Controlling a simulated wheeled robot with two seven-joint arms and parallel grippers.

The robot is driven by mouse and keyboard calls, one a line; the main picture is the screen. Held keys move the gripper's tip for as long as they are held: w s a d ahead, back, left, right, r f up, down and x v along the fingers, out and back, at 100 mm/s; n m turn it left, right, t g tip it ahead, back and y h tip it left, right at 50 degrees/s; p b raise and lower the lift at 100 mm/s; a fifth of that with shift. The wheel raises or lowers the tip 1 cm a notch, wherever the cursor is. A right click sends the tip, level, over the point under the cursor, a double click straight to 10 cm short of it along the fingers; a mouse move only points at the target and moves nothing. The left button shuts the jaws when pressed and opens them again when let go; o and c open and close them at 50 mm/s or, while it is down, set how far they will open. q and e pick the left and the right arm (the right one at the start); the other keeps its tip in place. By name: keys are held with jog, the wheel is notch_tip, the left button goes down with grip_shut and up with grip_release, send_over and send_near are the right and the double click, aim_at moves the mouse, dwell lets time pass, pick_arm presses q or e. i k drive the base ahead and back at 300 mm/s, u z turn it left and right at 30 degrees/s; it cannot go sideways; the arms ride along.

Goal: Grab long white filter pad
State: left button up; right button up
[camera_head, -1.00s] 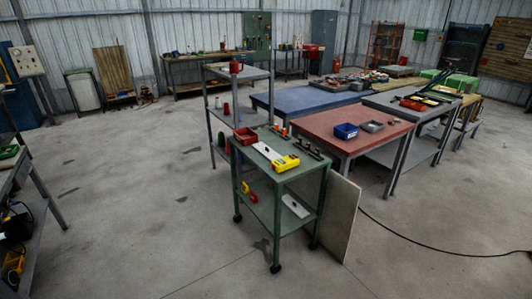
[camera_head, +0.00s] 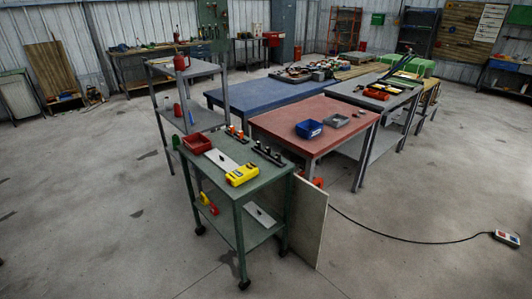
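A green wheeled cart (camera_head: 268,178) stands in the middle foreground. On its top lies a long white flat piece (camera_head: 220,159), between a red bin (camera_head: 197,143) and a yellow device (camera_head: 242,175). It looks like a long pad, but it is too small to tell for sure. Another white flat piece (camera_head: 260,215) lies on the cart's lower shelf. Neither of my grippers is in view.
A red-topped table (camera_head: 285,126) with a blue bin (camera_head: 309,129) stands behind the cart. A blue table (camera_head: 240,95) and shelf unit (camera_head: 165,69) are further back. A panel (camera_head: 309,222) leans at the cart's right. A cable (camera_head: 400,240) crosses the floor. Floor at left is clear.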

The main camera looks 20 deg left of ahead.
aim_at(224, 162)
jog(key=z, duration=0.3)
jog(key=i, duration=0.95)
jog(key=u, duration=0.4)
jog(key=i, duration=0.95)
jog(key=u, duration=0.7)
